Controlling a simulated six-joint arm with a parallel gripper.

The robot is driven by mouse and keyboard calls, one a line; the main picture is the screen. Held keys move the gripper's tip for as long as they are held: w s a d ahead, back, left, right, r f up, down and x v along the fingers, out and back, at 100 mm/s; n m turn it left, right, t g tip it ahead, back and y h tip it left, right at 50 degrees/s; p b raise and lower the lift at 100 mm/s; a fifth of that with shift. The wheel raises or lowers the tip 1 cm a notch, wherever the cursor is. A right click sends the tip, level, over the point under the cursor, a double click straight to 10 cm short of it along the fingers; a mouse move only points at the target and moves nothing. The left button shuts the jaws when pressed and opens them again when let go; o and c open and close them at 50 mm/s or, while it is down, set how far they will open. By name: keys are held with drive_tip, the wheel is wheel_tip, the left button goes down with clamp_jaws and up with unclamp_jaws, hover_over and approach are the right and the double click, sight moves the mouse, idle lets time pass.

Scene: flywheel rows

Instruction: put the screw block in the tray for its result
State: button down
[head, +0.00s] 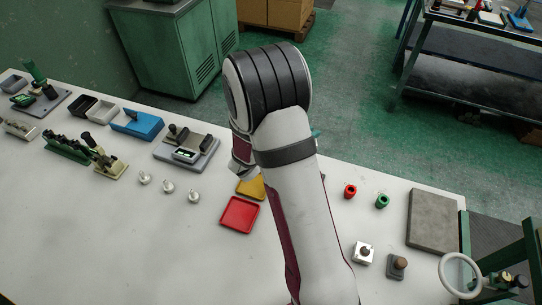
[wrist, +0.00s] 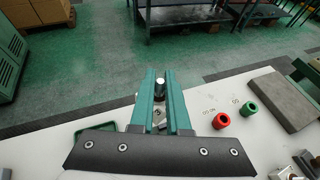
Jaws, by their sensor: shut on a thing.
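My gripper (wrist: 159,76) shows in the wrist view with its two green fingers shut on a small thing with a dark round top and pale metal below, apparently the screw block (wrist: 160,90). Most of it is hidden between the fingers. In the head view my arm hides the gripper and the held thing. A red tray (head: 240,214) and a yellow tray (head: 251,188) lie left of my arm, the yellow one partly covered. A green tray (wrist: 97,134) shows in the wrist view, left of the fingers and partly hidden.
A red ring (head: 350,191) and a green ring (head: 382,201) stand right of my arm, near a grey slab (head: 434,220). Two knobbed blocks (head: 364,252) (head: 397,266) stand nearer. Silver pieces (head: 168,187) and gauges stand at left. The front left table is clear.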

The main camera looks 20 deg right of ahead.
drive_tip(key=w+a+f, duration=0.4)
drive_tip(key=w+a, duration=0.1)
drive_tip(key=w+a+f, duration=0.2)
drive_tip(key=shift+w+a+f, duration=0.2)
drive_tip(key=shift+w+a, duration=0.1)
drive_tip(key=shift+w, duration=0.1)
drive_tip(key=f, duration=0.3)
drive_tip(key=shift+w+a+f, duration=0.25)
drive_tip(key=shift+f, duration=0.45)
drive_tip(key=c, duration=0.9)
unclamp_jaws()
drive_tip(key=shift+f, duration=0.15)
